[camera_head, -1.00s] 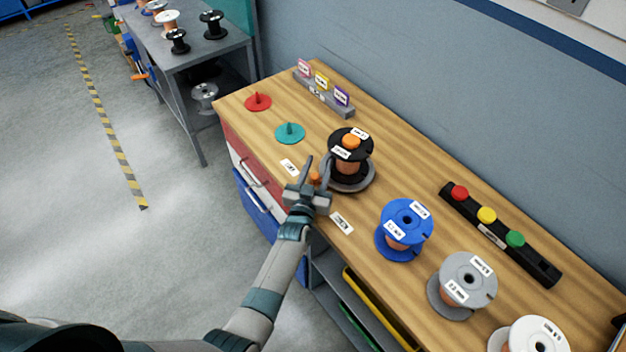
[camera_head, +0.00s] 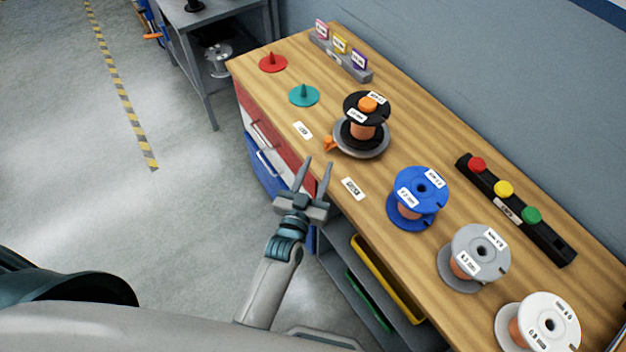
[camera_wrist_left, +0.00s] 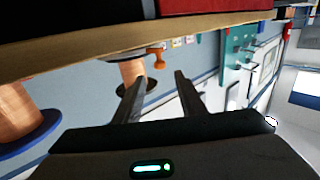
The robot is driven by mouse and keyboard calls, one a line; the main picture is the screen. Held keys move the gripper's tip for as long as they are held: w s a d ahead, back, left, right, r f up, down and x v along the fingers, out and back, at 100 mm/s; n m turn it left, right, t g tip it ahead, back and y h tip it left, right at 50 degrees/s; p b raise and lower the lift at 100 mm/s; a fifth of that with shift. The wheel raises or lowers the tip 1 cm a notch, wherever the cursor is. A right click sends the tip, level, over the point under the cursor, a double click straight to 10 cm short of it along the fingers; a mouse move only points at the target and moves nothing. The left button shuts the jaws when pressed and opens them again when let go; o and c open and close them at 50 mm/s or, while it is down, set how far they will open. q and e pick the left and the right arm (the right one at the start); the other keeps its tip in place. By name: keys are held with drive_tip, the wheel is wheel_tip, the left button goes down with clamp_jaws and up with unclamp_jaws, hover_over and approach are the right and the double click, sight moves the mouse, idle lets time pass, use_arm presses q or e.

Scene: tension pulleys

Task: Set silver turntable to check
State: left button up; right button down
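The silver turntable (camera_head: 372,153) is a grey disc on the wooden bench, carrying a black spool (camera_head: 367,107) with copper-coloured wire and an orange knob on top. An orange handle (camera_head: 330,143) sticks out from its left side, between two white labels, the upper (camera_head: 303,130) and the lower (camera_head: 353,188), whose print is too small to read. My left gripper (camera_head: 318,163) is open and empty at the bench's front edge, just short of the handle. The handle also shows beyond the fingers in the left wrist view (camera_wrist_left: 158,58). My right gripper is out of view.
Blue (camera_head: 420,190), grey (camera_head: 480,252) and white (camera_head: 545,318) spools stand to the right along the bench. A black bar (camera_head: 515,210) with red, yellow and green buttons lies behind them. Red (camera_head: 272,63) and teal (camera_head: 304,96) spindle discs sit at the left.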

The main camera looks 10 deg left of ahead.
use_arm(q)
drive_tip(key=s, duration=0.3)
drive_tip(key=shift+a, duration=0.1)
